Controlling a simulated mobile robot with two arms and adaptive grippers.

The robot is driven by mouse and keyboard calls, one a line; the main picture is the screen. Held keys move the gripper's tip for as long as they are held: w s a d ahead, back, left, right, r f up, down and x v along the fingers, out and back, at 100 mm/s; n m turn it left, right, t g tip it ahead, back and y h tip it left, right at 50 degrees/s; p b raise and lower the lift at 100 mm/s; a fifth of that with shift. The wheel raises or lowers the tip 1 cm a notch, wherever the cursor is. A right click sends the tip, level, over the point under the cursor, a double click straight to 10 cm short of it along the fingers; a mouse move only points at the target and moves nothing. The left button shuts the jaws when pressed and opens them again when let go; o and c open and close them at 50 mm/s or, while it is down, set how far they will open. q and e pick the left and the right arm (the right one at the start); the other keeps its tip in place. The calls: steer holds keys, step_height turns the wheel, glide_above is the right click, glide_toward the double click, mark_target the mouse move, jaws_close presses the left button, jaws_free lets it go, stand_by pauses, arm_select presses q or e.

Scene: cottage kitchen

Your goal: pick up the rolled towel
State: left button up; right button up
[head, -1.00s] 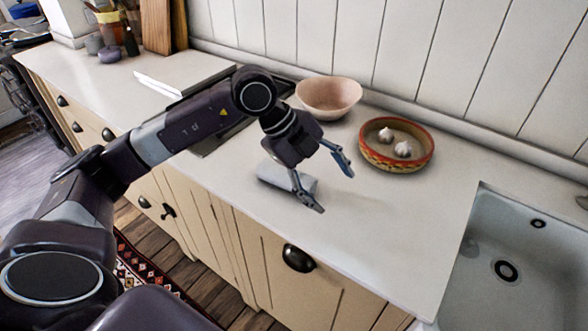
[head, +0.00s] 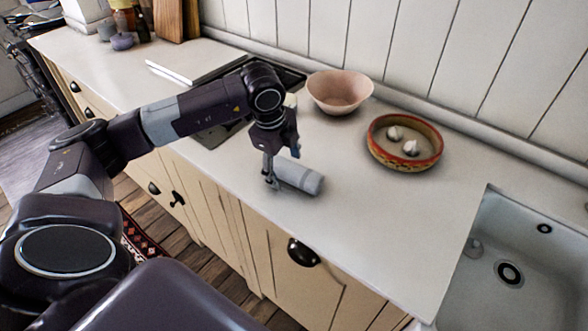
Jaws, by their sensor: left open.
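The rolled towel (head: 302,177) is a small pale grey roll lying on the white countertop near its front edge. My left gripper (head: 279,178) points down at the left end of the towel, with its fingers low beside it. The gripper is open, and the near finger shows in front of the towel's left end. The other finger is mostly hidden, and I cannot tell whether the fingers touch the towel. My right gripper is not in the picture.
A pink bowl (head: 340,91) and a patterned dish (head: 429,168) with two garlic bulbs (head: 410,148) stand behind the towel. A white sink (head: 473,292) is at the right. A dark hob (head: 215,134) lies behind my arm. Counter right of the towel is clear.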

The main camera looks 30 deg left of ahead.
mark_target(284, 162)
arm_select(q)
steer(key=shift+f, duration=0.15)
steer(key=shift+c, duration=0.2)
steer(key=c, duration=1.2)
steer(key=shift+w+r, duration=0.1)
steer(key=shift+r, duration=0.5)
steer(key=shift+w+r+b+v, duration=0.25)
steer(key=shift+w+v, duration=0.5)
steer(key=shift+v, duration=2.3)
steer(key=shift+w+r+b+v, duration=0.2)
steer(key=shift+w+v, duration=0.55)
steer(key=shift+v, duration=2.3)
steer(key=shift+w+r+b+v, duration=0.1)
steer(key=shift+w+b+v, duration=0.4)
steer(key=shift+v, duration=2.55)
steer(key=shift+w, duration=0.15)
